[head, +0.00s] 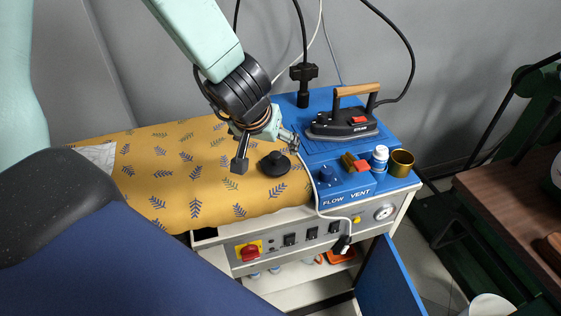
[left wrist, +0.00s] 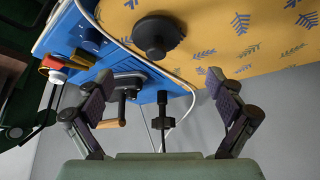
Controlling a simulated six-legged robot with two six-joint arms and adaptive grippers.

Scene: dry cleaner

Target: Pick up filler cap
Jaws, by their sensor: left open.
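The filler cap (head: 275,164) is a black round disc with a raised knob. It lies knob up on the yellow leaf-patterned ironing board, near the board's right end. My left gripper (head: 266,153) is open and empty, just above and behind the cap, with its fingers spread to either side. In the left wrist view the cap (left wrist: 157,36) shows whole at the top, beyond the open fingers and roughly centred between them. The fingers do not appear to touch it. My right gripper is not in view.
Right of the board (head: 160,165), a blue station top holds an iron (head: 343,122), a flow/vent panel, a white-and-blue bottle (head: 380,157) and a brass cup (head: 401,163). A white cable runs past the cap's right side. Black hoses hang behind. The board left of the cap is mostly clear.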

